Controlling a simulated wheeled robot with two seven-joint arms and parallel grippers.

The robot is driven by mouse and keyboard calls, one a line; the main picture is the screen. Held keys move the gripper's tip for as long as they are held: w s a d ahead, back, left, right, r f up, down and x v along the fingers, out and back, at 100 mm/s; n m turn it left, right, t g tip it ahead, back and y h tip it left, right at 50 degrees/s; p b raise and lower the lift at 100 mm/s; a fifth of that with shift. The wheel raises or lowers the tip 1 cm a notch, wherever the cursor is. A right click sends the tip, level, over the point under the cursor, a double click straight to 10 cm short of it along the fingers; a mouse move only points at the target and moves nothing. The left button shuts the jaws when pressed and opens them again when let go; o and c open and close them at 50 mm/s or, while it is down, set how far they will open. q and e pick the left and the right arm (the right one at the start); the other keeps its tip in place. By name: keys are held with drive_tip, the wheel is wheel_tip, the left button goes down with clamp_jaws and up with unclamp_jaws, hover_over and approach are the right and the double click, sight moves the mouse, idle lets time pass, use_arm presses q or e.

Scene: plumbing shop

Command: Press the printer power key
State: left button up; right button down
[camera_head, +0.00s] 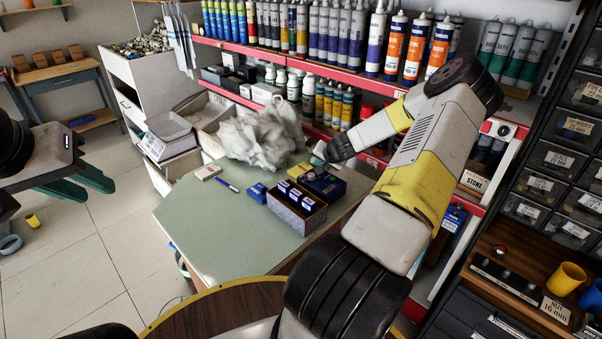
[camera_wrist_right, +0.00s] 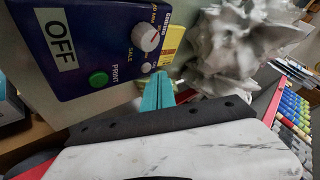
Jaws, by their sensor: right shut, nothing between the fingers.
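The printer is a dark blue box (camera_wrist_right: 100,35) in the right wrist view, with an OFF display (camera_wrist_right: 59,42), a round green PRINT button (camera_wrist_right: 98,78), a white dial (camera_wrist_right: 147,37) and a small pale button (camera_wrist_right: 146,68). Which control is the power key I cannot tell for sure. In the head view the printer (camera_head: 328,187) sits on the green counter. My right gripper (camera_wrist_right: 159,82) is shut and empty, its teal fingertips beside the small pale button; contact is unclear. My left gripper (camera_head: 82,186) is open and empty at the far left, over the floor.
A divided box of small blue packs (camera_head: 297,212) stands before the printer. A crumpled whitish heap (camera_head: 262,137) lies behind it. Shelves of cartridges (camera_head: 340,30) rise at the back. A pen (camera_head: 228,186) lies on the counter, whose front left is clear.

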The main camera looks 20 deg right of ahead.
wheel_tip(320, 180, up, 6)
idle(0.6)
drive_tip(key=s+a+r+n+g+y, duration=0.1)
drive_tip(key=s+a+r+n, duration=0.35)
drive_tip(key=a+r, duration=0.55)
drive_tip(key=s+a+r+n+g+y, duration=0.1)
drive_tip(key=s+a+r+n, duration=0.3)
drive_tip(key=a+r, duration=0.6)
drive_tip(key=s+a+r, duration=0.2)
drive_tip(key=s, duration=0.6)
drive_tip(key=s+a+r+n, duration=0.1)
drive_tip(key=s+a+r, duration=0.1)
drive_tip(key=s, duration=0.6)
drive_tip(key=s+a+r+g, duration=0.1)
drive_tip(key=s+a+r, duration=0.2)
drive_tip(key=s, duration=0.6)
drive_tip(key=shift+a+y, duration=0.3)
drive_tip(key=shift+n, duration=0.25)
